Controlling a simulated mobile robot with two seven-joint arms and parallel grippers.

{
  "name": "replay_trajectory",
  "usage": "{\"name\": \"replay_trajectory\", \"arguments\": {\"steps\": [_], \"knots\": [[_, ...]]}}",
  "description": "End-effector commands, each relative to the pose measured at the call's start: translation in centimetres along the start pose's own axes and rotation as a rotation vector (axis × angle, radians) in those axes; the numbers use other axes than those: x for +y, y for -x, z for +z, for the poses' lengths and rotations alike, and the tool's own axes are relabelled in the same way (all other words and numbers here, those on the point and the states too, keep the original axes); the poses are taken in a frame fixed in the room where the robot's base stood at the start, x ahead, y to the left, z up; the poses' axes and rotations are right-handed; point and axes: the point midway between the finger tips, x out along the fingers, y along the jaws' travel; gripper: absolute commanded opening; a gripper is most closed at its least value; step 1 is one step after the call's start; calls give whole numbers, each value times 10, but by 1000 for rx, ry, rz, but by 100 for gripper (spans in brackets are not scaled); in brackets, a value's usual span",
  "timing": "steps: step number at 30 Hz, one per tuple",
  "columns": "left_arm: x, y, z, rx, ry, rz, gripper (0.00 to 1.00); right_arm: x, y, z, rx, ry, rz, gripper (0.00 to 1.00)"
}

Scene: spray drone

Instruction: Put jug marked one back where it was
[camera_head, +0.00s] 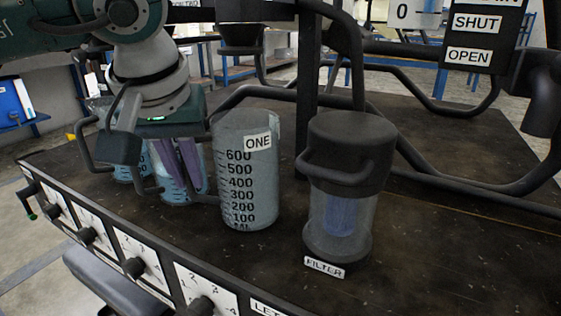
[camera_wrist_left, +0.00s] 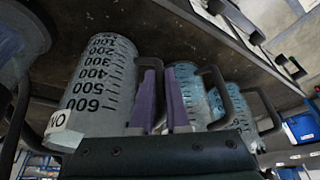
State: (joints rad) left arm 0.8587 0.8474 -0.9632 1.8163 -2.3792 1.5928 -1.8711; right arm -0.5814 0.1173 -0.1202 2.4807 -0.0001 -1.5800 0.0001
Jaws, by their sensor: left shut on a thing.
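The jug marked one (camera_head: 262,190) is a clear graduated jug with a "ONE" label near its rim, upright on or just over the dark deck, left of the filter. It also shows upside down in the left wrist view (camera_wrist_left: 101,72). My left gripper (camera_head: 186,160) is on the jug's left side, its purple fingers (camera_wrist_left: 160,100) shut on the dark handle (camera_wrist_left: 150,66). I cannot tell whether the jug's base touches the deck. My right gripper is not in view.
Bluish jugs with dark handles stand just left of my gripper; one shows behind its fingers (camera_wrist_left: 188,92). The filter (camera_head: 340,215) stands close on the right. A dial panel (camera_head: 140,262) runs along the front edge. Dark tubes cross behind; the deck at right is clear.

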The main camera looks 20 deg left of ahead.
Motion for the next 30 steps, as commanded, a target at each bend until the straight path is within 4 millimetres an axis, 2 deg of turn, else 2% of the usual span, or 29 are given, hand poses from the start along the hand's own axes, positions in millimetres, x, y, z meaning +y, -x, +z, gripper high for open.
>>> {"name": "replay_trajectory", "arguments": {"steps": [1, 11, 12, 20, 26, 30], "knots": [[0, -6, 3, 0, 0, 0, 0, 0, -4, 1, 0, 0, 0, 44], [0, -9, 3, 2, 0, 1, 0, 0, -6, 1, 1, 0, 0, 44], [0, -9, 4, 2, 0, 0, 15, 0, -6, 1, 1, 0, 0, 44], [0, -8, 3, 1, 0, 0, 44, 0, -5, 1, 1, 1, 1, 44], [0, -8, 3, 1, 0, 0, 44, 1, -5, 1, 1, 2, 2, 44], [0, 0, 1, 1, 0, 1, 44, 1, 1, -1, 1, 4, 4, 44]]}}
